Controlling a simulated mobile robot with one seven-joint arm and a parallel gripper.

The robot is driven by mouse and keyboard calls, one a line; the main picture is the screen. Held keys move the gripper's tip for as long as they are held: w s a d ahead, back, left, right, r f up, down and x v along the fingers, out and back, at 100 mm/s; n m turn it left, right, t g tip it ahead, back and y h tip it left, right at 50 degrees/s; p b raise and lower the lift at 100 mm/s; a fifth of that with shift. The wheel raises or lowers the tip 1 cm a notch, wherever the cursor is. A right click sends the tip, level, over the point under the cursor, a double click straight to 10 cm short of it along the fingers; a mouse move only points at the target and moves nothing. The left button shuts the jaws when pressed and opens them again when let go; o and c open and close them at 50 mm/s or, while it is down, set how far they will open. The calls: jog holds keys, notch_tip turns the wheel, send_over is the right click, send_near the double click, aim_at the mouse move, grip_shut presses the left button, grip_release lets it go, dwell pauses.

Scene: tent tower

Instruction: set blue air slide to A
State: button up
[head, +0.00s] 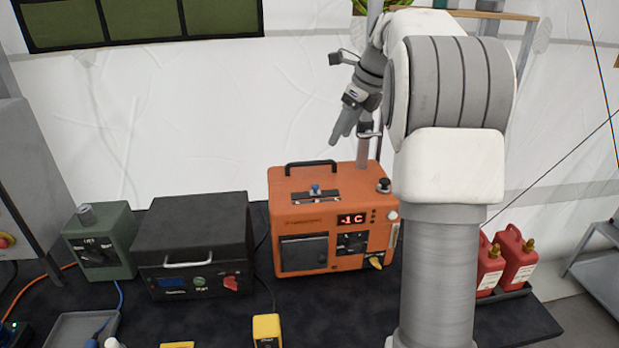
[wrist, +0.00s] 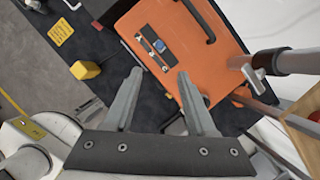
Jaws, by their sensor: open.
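The blue air slide (head: 315,190) is a small blue knob in a slotted plate on top of the orange box (head: 290,225). In the wrist view the blue knob (wrist: 160,46) sits around the middle of the dark-and-silver slot plate.
A black carry handle (head: 311,163) stands on the orange box's back edge, and a dark knob (head: 383,185) at its right corner. A black box (head: 192,240) and a green switch box (head: 100,240) stand to the left, red bottles (head: 514,257) to the right.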

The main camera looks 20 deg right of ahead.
aim_at(315, 185)
jog(key=x, duration=1.6)
jog(key=shift+f, duration=0.35)
grip_shut()
dwell(0.6)
